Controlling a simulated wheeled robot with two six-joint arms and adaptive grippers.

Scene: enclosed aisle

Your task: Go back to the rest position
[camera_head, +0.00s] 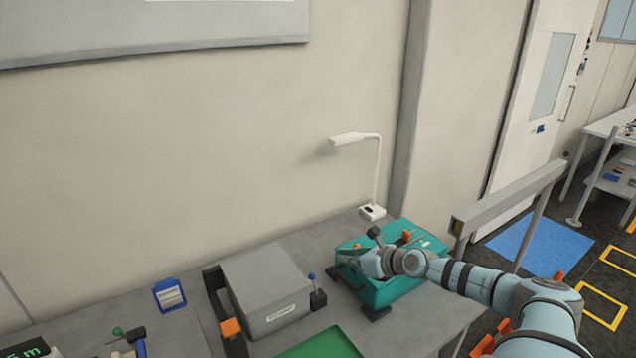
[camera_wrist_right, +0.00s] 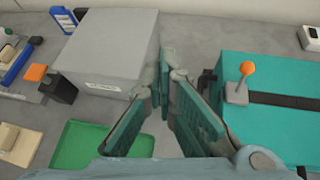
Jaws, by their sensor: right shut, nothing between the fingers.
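My right arm comes in from the lower right in the head view. Its gripper (camera_head: 362,262) is over the left part of a teal box (camera_head: 385,290). In the right wrist view the gripper's fingers (camera_wrist_right: 166,84) come together with nothing between them. Below them are the grey table top and, to the left, a grey box (camera_wrist_right: 108,45). The teal box (camera_wrist_right: 285,70) is to the right of the fingers there. Whether the gripper touches the teal box cannot be told. My left gripper is in neither view.
A grey box (camera_head: 266,288), a green tray (camera_head: 318,345) and a blue container (camera_head: 169,295) are on the table. A white lamp (camera_head: 376,170) stands behind the teal box. An orange-knobbed lever (camera_wrist_right: 245,72) rises from the teal box. A rail (camera_head: 510,197) is at the right.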

